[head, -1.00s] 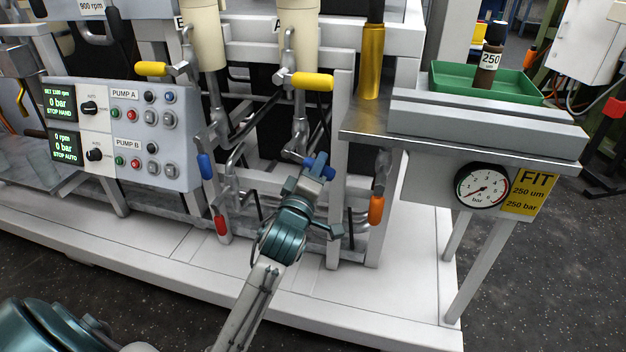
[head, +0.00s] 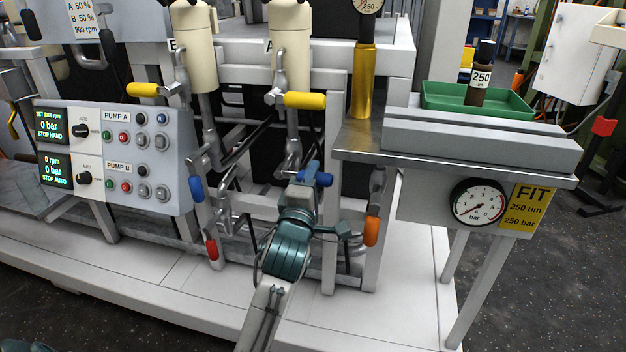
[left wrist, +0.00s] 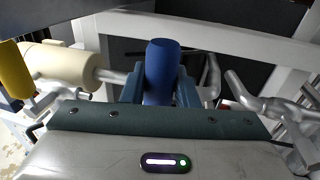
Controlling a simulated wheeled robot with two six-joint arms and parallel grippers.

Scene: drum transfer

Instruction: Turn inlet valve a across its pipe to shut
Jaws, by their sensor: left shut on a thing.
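The pipe under the column marked A (head: 290,140) runs down to a blue valve handle (head: 323,180), the one at my left gripper. My left gripper (head: 304,183) is shut on this blue handle; its arm reaches up from the bottom of the head view. The left wrist view shows the blue handle (left wrist: 161,72) standing between the two fingers (left wrist: 158,92). The handle lies roughly level in the head view; the valve body is largely hidden by the gripper. A yellow handle (head: 304,100) sits higher on the A pipe. My right gripper is not in view.
Another blue handle (head: 196,188) and a red handle (head: 211,249) are to the left. An orange handle (head: 371,231) is close right of my gripper. Frame posts and a steel bench (head: 360,145) bound the space. The pump panel (head: 150,150) stands left.

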